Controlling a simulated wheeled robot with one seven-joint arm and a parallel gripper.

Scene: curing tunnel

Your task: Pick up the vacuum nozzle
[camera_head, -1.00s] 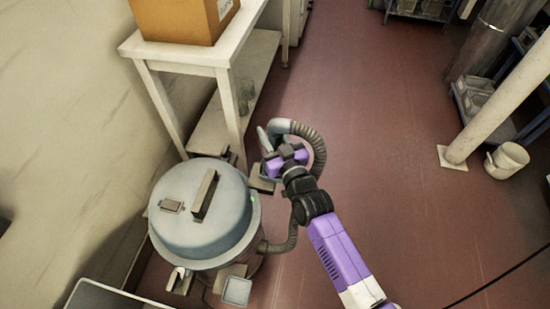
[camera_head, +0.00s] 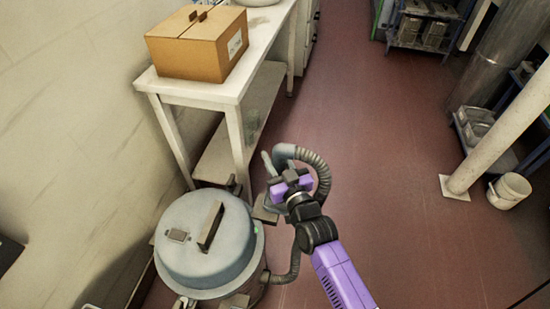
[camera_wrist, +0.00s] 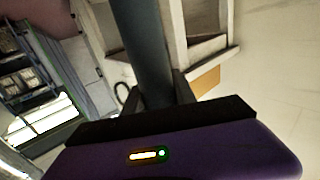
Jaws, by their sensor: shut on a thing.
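The vacuum nozzle (camera_head: 268,163) is a grey-blue tube with a ribbed grey hose (camera_head: 318,167) curving from its top. The hose runs down to the round vacuum canister (camera_head: 208,240) with a grey-blue lid. My gripper (camera_head: 279,185) is shut on the nozzle, just right of and above the canister. In the wrist view the nozzle (camera_wrist: 145,45) is a dark tube rising from between the fingers. My gripper's fingers (camera_wrist: 156,92) are partly hidden there, and the nozzle's lower end is hidden.
A white table (camera_head: 195,88) with a cardboard box (camera_head: 198,42) stands behind the canister against the wall. A white pillar (camera_head: 505,125) and a white bucket (camera_head: 508,191) stand at the right. The red floor (camera_head: 390,150) between is clear.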

